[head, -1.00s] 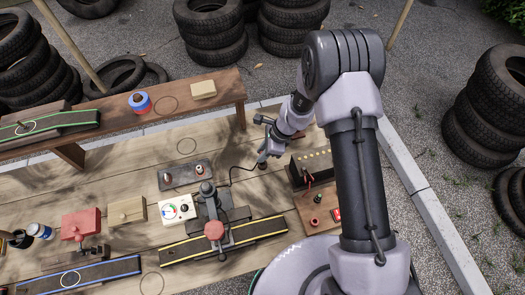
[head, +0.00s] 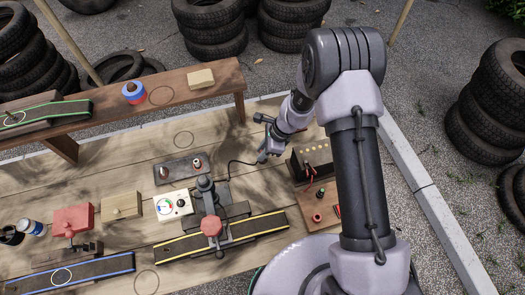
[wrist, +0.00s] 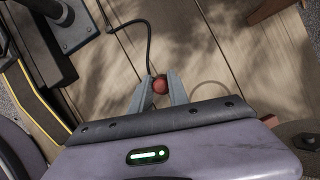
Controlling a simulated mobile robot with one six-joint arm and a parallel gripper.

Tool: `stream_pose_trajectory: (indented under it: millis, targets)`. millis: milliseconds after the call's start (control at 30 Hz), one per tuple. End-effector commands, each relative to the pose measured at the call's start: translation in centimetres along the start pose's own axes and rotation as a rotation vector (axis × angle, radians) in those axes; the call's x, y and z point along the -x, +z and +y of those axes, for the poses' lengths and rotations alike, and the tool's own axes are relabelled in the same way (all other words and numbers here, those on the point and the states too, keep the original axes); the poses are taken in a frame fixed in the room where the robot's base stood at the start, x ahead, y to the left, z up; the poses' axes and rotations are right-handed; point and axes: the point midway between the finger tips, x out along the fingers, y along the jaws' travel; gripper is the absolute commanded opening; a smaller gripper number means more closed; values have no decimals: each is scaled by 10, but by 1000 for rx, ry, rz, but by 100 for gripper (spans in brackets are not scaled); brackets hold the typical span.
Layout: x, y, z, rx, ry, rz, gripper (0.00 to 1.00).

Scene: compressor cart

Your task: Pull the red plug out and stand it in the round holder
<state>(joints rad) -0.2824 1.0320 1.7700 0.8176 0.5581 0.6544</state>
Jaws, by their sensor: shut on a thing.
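My gripper (wrist: 160,92) is shut on the red plug (wrist: 160,86), whose rounded red end shows between the fingertips in the wrist view. A black cable (wrist: 149,40) runs up to it. In the head view my gripper (head: 266,150) is above the wooden table, left of the dark box with a row of yellow dots; the plug is too small to make out there. A small red ring-shaped piece (head: 317,217), which may be the round holder, sits on a brown board (head: 303,208) at the right, partly beside my arm. The plug's height above the table is unclear.
The dark box (head: 312,160) stands right of my gripper. Left are a dark plate with two small posts (head: 180,169), a white gauge box (head: 173,204) and a dark machine with a red knob (head: 211,227).

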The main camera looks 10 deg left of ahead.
Motion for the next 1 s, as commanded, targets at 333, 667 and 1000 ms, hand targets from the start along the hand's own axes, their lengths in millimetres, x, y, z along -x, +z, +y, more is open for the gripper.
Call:
stream_pose_trajectory:
  millis: [333,667,1000]
  targets:
    - [0,0,0,0,0,0,0]
    - [-5,-2,0,0,0,0,0]
    - [-5,-2,0,0,0,0,0]
